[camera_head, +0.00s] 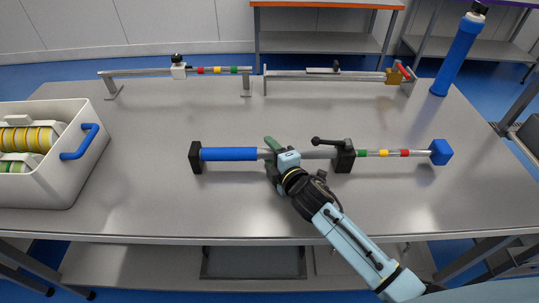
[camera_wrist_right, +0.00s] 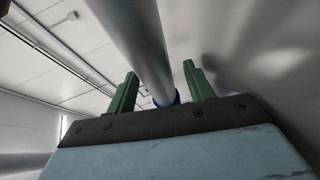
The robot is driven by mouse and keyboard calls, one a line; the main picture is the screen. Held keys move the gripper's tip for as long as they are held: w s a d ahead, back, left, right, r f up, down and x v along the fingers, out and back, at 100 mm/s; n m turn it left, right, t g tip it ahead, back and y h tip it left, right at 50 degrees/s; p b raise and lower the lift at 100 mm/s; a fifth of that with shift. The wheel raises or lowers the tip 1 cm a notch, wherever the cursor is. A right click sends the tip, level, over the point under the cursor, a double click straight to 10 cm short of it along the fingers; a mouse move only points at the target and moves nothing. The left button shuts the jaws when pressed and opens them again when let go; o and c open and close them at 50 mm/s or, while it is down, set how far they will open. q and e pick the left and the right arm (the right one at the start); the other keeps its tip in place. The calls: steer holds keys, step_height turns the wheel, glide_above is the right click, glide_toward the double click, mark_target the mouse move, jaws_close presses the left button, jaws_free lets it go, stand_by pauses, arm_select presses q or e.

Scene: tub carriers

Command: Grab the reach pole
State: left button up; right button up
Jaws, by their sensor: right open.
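The reach pole (camera_head: 228,154) lies level over the table, with a blue grip at left, a grey tube in the middle, and a thin rod with green, yellow and red bands ending in a blue cap at right. A black clamp with a lever (camera_head: 344,156) sits on it. My right gripper (camera_head: 272,152) is open at the grey tube, just right of the blue grip. In the right wrist view the tube (camera_wrist_right: 138,38) runs between the two green fingers (camera_wrist_right: 160,69), with space beside it. My left gripper is not in view.
A white tub (camera_head: 92,168) with a blue handle holds yellow and green rolls at left. Two low rail fixtures (camera_head: 150,72) (camera_head: 300,73) stand along the back edge, and a blue cylinder (camera_head: 457,55) stands at back right. The table front (camera_head: 140,210) is clear.

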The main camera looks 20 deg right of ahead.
jaws_close()
stand_by(0.3)
steer(key=shift+r, duration=0.2)
